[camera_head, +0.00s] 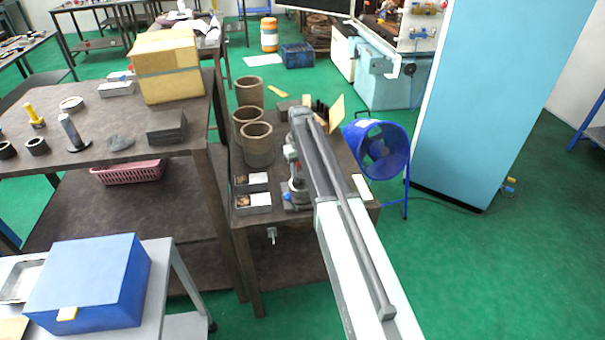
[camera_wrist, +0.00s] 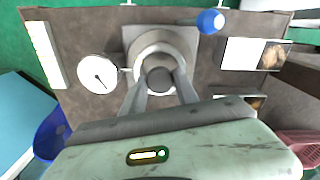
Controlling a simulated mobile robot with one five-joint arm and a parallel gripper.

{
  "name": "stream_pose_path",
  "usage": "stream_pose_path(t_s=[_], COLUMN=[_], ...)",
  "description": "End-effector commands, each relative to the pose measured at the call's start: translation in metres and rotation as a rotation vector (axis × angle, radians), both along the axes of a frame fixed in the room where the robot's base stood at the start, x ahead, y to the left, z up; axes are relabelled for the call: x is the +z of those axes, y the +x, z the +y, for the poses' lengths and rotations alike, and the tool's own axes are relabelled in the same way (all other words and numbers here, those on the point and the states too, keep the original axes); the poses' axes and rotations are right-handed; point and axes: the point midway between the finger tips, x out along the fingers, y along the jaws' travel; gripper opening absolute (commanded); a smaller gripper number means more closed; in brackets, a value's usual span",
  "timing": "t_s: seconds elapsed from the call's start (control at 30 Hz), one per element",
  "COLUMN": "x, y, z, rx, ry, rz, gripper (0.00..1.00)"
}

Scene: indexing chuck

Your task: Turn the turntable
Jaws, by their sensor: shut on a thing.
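The turntable (camera_wrist: 165,46) is a round grey metal chuck on a square base plate, seen from above in the wrist view. A darker round stub (camera_wrist: 160,80) stands at its middle. My gripper (camera_wrist: 160,88) has a finger on either side of the stub and is shut on it. A blue ball knob (camera_wrist: 210,21) stands beside the base plate at upper right. In the head view, the turntable (camera_head: 297,192) shows only in part beside my arm, on a small dark bench. My arm hides the rest of it and my gripper's fingers.
A round white dial (camera_wrist: 97,73) lies left of the turntable. Brown cylinders (camera_head: 257,145) and small boxes (camera_head: 252,182) share the bench (camera_head: 270,236). A blue fan (camera_head: 382,148) and a light blue cabinet (camera_head: 480,100) stand to the right. Green floor is open at lower right.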

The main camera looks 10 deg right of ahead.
Motion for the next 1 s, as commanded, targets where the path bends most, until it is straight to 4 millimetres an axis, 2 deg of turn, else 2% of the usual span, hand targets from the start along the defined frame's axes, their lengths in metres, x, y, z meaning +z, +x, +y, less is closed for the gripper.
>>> stream_pose_path(t_s=[0.47,0.5,0.57,0.87,1.0], x=[-0.0002,-0.0002,-0.0002,0.0002,0.0077], y=[-0.0012,-0.0012,-0.0012,-0.0005,-0.0004], z=[-0.0001,-0.0001,0.0,0.0003,0.0003], rx=[0.015,0.015,0.015,0.015,0.015], ry=[-0.001,-0.001,-0.001,0.0,0.0], rz=[0.004,0.004,0.004,0.001,0.001], gripper=[0.0,0.39,0.55,0.56,0.56])
